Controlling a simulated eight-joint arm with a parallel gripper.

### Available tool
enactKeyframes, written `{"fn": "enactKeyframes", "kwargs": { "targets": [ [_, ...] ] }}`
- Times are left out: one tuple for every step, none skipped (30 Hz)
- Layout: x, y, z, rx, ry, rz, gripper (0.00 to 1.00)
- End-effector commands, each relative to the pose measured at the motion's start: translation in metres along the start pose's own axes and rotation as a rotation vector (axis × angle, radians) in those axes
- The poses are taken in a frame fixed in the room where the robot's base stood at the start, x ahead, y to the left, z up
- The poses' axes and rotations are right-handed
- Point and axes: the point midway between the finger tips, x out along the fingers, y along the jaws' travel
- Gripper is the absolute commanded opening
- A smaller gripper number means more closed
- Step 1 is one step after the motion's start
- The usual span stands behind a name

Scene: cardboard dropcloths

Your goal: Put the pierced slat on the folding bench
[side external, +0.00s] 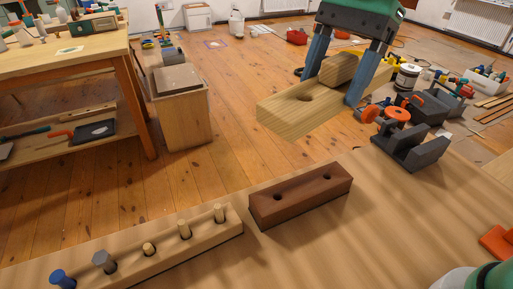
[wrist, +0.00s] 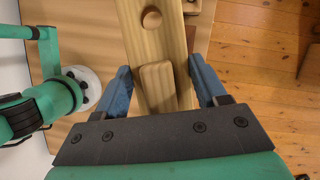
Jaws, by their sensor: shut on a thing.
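The pierced slat (side external: 283,111) is a pale wooden board with a round hole near one end. A smaller pale block with rounded edges (side external: 340,68) sits on it; I cannot tell if it is part of the slat. My gripper (side external: 333,88) has its blue fingers on both sides of the slat and holds it in the air, above and beyond the brown foreground bench top (side external: 365,220). The wrist view shows the slat (wrist: 150,45) running away from my gripper (wrist: 163,85). The foreground top may be the folding bench; its legs are hidden.
On the foreground top lie a dark brown block with two holes (side external: 300,194), a rail with several pegs (side external: 175,251) and a dark grey clamp-like tool with orange knobs (side external: 410,150). A wooden workbench (side external: 70,58) stands left. Bare top shows in front of the dark block.

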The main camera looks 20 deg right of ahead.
Motion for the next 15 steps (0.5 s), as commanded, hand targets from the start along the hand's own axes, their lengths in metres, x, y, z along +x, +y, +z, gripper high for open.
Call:
{"fn": "enactKeyframes", "kwargs": {
  "targets": [
    [0.001, 0.015, 0.009, -0.096, 0.001, 0.04, 0.06],
    [0.001, 0.023, 0.014, -0.156, 0.001, 0.063, 0.06],
    [0.002, 0.034, 0.018, -0.229, 0.0, 0.094, 0.06],
    [0.002, 0.041, 0.022, -0.282, -0.002, 0.115, 0.06],
    [0.002, 0.048, 0.024, -0.327, -0.004, 0.134, 0.06],
    [0.003, 0.055, 0.027, -0.38, -0.007, 0.155, 0.06],
    [0.003, 0.059, 0.028, -0.41, -0.009, 0.169, 0.06],
    [0.005, 0.063, 0.029, -0.435, -0.011, 0.178, 0.06],
    [0.008, 0.065, 0.028, -0.457, -0.012, 0.187, 0.06],
    [0.012, 0.067, 0.027, -0.467, -0.013, 0.191, 0.06],
    [0.017, 0.067, 0.026, -0.472, -0.014, 0.193, 0.06],
    [0.024, 0.067, 0.023, -0.473, -0.014, 0.194, 0.06],
    [0.03, 0.068, 0.02, -0.472, -0.014, 0.193, 0.06],
    [0.037, 0.067, 0.017, -0.472, -0.014, 0.193, 0.06],
    [0.046, 0.067, 0.014, -0.471, -0.014, 0.192, 0.06]
  ]
}}
